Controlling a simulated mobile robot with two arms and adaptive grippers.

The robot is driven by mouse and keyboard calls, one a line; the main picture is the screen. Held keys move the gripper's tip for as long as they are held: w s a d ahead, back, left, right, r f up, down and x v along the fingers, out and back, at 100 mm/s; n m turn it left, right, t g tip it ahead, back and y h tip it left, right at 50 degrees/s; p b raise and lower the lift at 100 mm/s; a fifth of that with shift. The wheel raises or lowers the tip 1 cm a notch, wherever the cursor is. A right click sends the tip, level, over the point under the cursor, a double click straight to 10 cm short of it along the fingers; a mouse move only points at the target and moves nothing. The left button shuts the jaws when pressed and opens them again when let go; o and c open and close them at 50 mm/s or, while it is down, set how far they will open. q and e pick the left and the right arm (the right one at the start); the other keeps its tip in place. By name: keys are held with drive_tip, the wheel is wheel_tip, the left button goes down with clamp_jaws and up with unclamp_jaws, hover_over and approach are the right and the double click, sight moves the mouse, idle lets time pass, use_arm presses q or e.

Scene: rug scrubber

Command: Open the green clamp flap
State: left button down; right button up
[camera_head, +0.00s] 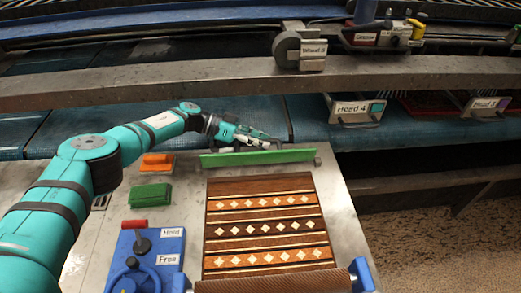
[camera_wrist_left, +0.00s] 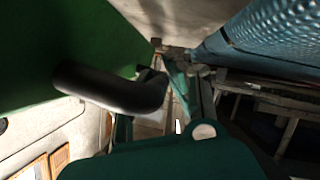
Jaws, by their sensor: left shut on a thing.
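The green clamp flap (camera_head: 258,156) is a long narrow bar across the far end of the metal table, just behind the patterned rug. In the left wrist view the flap (camera_wrist_left: 70,40) is a broad green face with a bent black handle (camera_wrist_left: 112,88) on it. My left gripper (camera_head: 268,142) lies just behind the flap in the head view and is shut on the handle. Its fingertips (camera_wrist_left: 178,85) are at the handle's bent end and partly hidden. In the head view the handle is hidden. My right gripper is not in view.
The patterned rug (camera_head: 265,226) lies on the metal table (camera_head: 335,205). A metal beam (camera_head: 200,80) crosses behind, above a blue roller (camera_head: 400,130).

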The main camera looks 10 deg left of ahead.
use_arm(q)
drive_tip(key=shift+w+a+f+n+b, duration=0.15)
drive_tip(key=shift+w+n+b, duration=0.2)
drive_tip(key=shift+n+b, duration=0.25)
drive_tip(key=c, duration=1.3)
unclamp_jaws()
